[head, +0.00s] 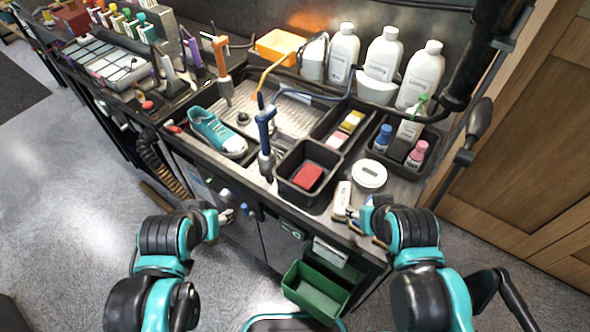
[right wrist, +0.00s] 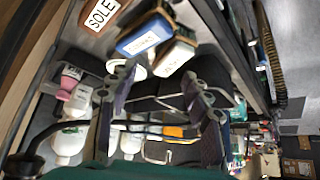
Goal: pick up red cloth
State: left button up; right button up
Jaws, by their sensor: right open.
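The red cloth (head: 307,177) lies folded in a small black bin (head: 288,191) at the front of the workbench. I cannot make it out in the right wrist view. My right gripper (head: 362,224) is low at the bench's front edge, to the right of the bin and apart from the cloth. In the right wrist view its two dark fingers (right wrist: 162,105) are spread with nothing held between them. My left gripper (head: 227,214) is in front of the bench, left of the bin and apart from the cloth. Its fingers are too small to read.
A labelled brush (head: 341,200) and a round white tin (head: 369,174) are right of the bin. A blue-handled tool (head: 265,135) stands upright behind its left side. A teal sneaker (head: 217,133) is further left. White bottles (head: 382,55) line the back. A green bin (head: 316,292) hangs below.

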aim_at(309, 176)
jog(key=k+j, duration=0.1)
jog(key=i+j, duration=0.15)
jog(key=j, duration=0.25)
jog(key=i+j+z, duration=0.1)
jog(key=j, duration=0.35)
jog(key=i+j, duration=0.15)
jog(key=j, duration=0.25)
jog(key=z, duration=0.05)
